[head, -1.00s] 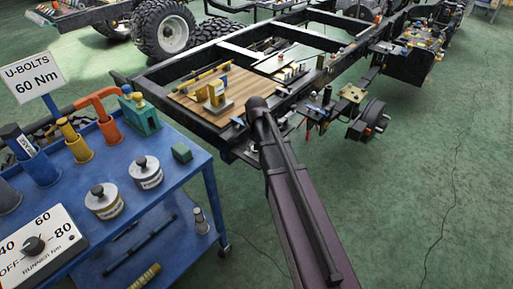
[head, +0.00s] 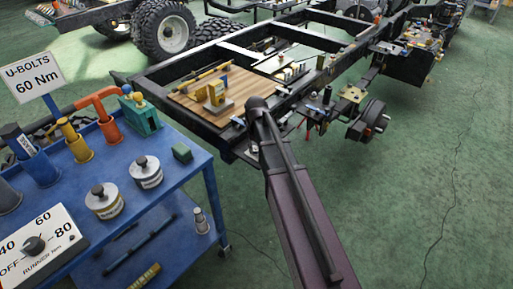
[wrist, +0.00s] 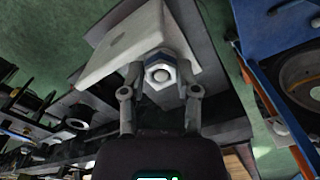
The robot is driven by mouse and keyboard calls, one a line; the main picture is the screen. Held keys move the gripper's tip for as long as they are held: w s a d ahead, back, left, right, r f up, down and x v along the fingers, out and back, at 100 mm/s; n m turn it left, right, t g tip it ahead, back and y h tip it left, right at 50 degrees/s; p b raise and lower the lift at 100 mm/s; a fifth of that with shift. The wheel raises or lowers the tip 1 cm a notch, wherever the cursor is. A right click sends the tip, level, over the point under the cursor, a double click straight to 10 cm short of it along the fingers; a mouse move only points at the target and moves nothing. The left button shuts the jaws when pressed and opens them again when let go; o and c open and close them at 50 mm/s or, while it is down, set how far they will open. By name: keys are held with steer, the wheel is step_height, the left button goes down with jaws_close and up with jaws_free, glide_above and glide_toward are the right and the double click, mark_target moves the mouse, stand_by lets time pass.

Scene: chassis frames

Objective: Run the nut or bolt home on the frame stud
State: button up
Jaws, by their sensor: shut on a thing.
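My gripper (wrist: 160,76) is in the wrist view, its two fingers closed on either side of a pale hexagonal nut or bolt head (wrist: 158,84) with a round centre. A dark blue band shows just behind the hexagon. Behind it is a light grey block or plate (wrist: 118,48); I cannot tell whether they touch. In the head view the black chassis frame (head: 187,117) stands on the floor, and my arm reaches over its near corner. My gripper is hidden there behind the arm. I cannot make out the frame stud in either view.
A blue trolley (head: 185,178) stands at the left, with a "U-BOLTS 60 Nm" sign (head: 33,78), a dial panel (head: 35,243), tools in holders and two round tins. A wooden board (head: 235,88) with parts lies on the frame. Open green floor is at the right.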

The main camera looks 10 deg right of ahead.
steer(key=shift+d, duration=0.2)
jaws_close()
steer(key=m, duration=0.5)
steer(key=shift+m, duration=0.4)
steer(key=shift+m, duration=0.4)
steer(key=m, duration=0.5)
steer(key=shift+m, duration=0.5)
